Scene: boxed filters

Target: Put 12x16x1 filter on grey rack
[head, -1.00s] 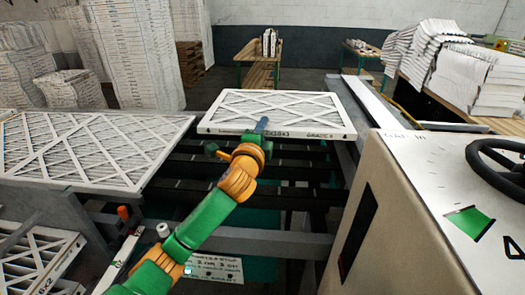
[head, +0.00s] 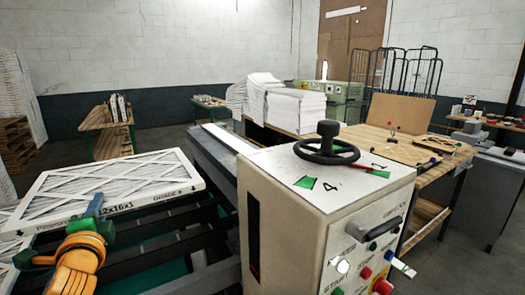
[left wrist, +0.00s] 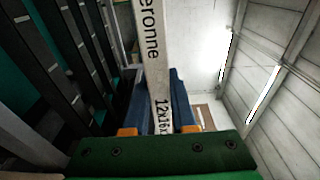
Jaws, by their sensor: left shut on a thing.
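The 12x16x1 filter (head: 120,182) is a white-framed pleated panel at the left of the head view, with its size printed on the near edge. My left gripper (head: 94,207) is shut on that near edge, next to the printed size. In the left wrist view the filter's edge (left wrist: 150,60) runs between the two blue fingers (left wrist: 163,108). The filter is held roughly level above dark rails. No grey rack can be made out for certain in the head view. My right gripper is not in view.
A beige machine (head: 320,215) with a black handwheel (head: 326,150) and buttons stands at the centre right. Dark rails (head: 160,245) lie below the filter. A wooden table (head: 425,160) is on the right, and a small green-legged bench (head: 110,140) stands behind.

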